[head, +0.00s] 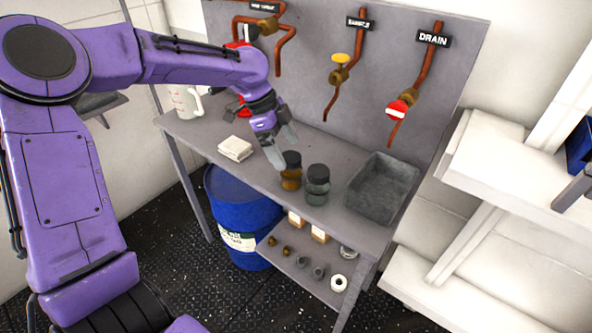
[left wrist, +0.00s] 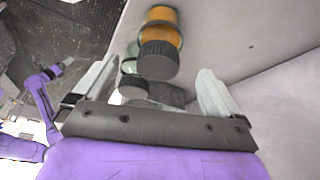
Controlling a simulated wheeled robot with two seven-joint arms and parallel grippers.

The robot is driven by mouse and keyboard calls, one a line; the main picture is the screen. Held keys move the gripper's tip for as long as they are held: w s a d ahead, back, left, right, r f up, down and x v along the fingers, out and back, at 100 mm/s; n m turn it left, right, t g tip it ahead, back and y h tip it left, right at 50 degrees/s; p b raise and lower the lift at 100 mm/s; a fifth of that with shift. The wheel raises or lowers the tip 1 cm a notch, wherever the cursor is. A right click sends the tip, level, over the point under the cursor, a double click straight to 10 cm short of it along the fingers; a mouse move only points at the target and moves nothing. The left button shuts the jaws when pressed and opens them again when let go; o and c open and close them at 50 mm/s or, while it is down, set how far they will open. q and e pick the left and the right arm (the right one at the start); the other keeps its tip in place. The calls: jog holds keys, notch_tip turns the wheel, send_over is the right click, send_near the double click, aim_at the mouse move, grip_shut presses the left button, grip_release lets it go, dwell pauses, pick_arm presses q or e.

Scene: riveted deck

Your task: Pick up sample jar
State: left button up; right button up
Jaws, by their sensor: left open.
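Two lidded sample jars stand upright near the front edge of the workbench. One jar with amber contents (head: 290,172) and a black lid is on the left, and a clear grey-green jar (head: 317,184) is just right of it. My left gripper (head: 281,147) is open and empty, just behind and above the amber jar. In the left wrist view the amber jar (left wrist: 160,48) shows beyond the open fingers, lid toward me, with the clear jar (left wrist: 132,84) to its left, partly hidden. My right gripper cannot be made out.
A grey tray (head: 382,188) stands right of the jars on the bench. A folded cloth (head: 235,148) and a white jug (head: 186,101) are to the left. Copper pipes with valves run down the back panel. A blue drum (head: 240,215) and a low shelf of small parts are below.

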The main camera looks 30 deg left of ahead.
aim_at(292, 168)
pick_arm(q)
jog(key=x, duration=0.7)
jog(key=shift+s+a+f, duration=0.1)
jog(key=shift+s+a, duration=0.1)
jog(key=shift+a, duration=0.15)
jog(key=c, duration=1.3)
